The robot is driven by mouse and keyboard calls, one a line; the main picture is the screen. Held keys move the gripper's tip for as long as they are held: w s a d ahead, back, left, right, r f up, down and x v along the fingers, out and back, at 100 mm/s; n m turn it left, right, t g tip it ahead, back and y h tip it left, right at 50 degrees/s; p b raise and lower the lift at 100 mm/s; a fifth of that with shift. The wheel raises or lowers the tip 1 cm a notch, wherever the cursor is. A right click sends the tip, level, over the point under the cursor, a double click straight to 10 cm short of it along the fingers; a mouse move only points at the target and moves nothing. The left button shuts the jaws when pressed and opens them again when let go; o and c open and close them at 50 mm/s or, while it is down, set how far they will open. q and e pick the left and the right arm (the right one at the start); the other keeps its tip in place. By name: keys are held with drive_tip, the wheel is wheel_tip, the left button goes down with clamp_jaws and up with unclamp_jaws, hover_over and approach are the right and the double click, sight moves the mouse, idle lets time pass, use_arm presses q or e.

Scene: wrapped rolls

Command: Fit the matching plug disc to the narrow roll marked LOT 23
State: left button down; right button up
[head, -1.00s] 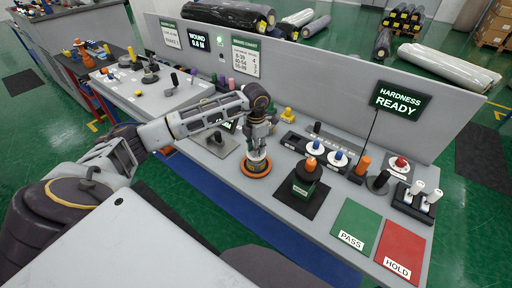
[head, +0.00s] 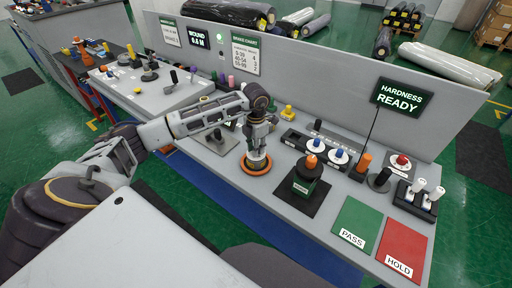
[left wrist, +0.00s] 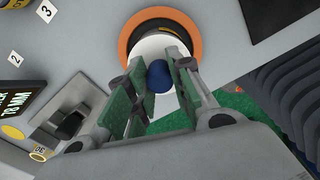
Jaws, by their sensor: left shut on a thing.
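My left gripper (head: 259,148) is pointed down over a short dark roll (head: 257,166) that stands in an orange ring base (head: 255,171) on the grey bench. In the left wrist view its two green-padded fingers (left wrist: 159,83) are shut on the blue knob (left wrist: 159,76) of a white plug disc (left wrist: 146,47). The disc is at the top of the roll; whether it is fully seated cannot be told. The roll's lot marking cannot be read. Two other white discs with blue knobs (head: 315,145) (head: 338,156) sit in a dark rack. My right gripper is out of view.
A green-sided block with an orange knob (head: 307,175) stands on a black mat to the right. Green PASS (head: 355,222) and red HOLD (head: 402,250) mats lie at the bench's right end. A grey panel (head: 330,75) and the HARDNESS READY display (head: 402,98) stand behind.

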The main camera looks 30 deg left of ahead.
use_arm(q)
drive_tip(key=shift+f+b, duration=0.3)
drive_tip(key=shift+f, duration=0.1)
drive_tip(key=c, duration=1.2)
unclamp_jaws()
drive_tip(key=shift+r, duration=0.2)
wheel_tip(320, 180, up, 12)
drive_tip(key=shift+f, duration=0.15)
drive_tip(key=shift+f, duration=0.1)
idle(0.5)
